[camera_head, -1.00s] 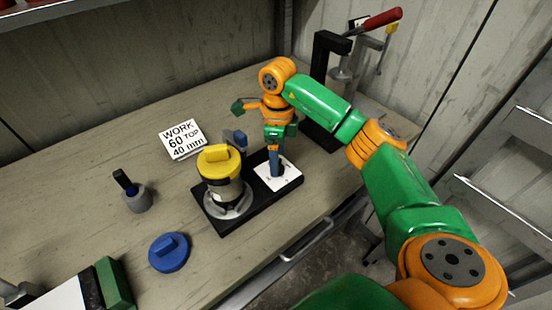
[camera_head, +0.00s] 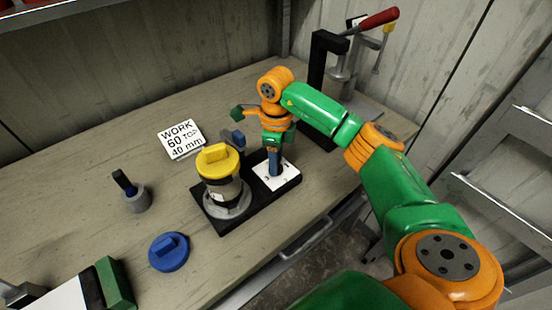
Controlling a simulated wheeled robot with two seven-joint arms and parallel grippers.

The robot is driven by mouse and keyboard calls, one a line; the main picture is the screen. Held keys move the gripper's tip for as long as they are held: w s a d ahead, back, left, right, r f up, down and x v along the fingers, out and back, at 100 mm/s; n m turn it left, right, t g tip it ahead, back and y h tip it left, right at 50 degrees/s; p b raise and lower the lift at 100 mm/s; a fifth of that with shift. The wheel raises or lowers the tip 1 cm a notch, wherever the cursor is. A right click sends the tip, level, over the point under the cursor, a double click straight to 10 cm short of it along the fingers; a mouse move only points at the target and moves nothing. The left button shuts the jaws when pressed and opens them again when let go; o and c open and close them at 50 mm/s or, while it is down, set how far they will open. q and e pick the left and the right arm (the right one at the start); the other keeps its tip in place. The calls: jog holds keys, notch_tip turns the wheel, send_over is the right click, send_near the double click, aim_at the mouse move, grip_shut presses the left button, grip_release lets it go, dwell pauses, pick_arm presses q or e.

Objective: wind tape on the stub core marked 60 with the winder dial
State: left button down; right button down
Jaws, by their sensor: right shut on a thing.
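The winder is a black base (camera_head: 226,222) on the bench. A stub core (camera_head: 222,193) with a dark and pale band stands on its grey round seat under a yellow cap (camera_head: 217,158). The white winder dial plate (camera_head: 288,177) lies on the base's right part. My right gripper (camera_head: 274,168) points down over the plate, shut on the dial's blue knob, whose lower part is mostly hidden by the fingers. A white card (camera_head: 181,139) reads "WORK 60 TOP 40 mm" behind the winder. My left gripper is not in view.
A blue lidded disc (camera_head: 169,252) lies in front of the winder. A grey cup with a black piece (camera_head: 137,199) stands at left. A red-handled press (camera_head: 330,70) stands at the back right.

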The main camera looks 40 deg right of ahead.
jog(key=m+p, duration=0.1)
jog(key=m, duration=0.5)
jog(key=shift+m, duration=0.3)
jog(key=m+p, duration=0.1)
jog(key=m, duration=0.5)
jog(key=m+p, duration=0.1)
jog(key=m, duration=0.5)
jog(key=shift+r+m+p, duration=0.1)
jog(key=shift+m+p, duration=0.2)
jog(key=shift+p, duration=0.1)
jog(key=m+p, duration=0.1)
jog(key=m, duration=0.4)
jog(key=shift+m+p, duration=0.3)
jog(key=shift+m, duration=0.1)
jog(key=shift+c, duration=1.8)
grip_release()
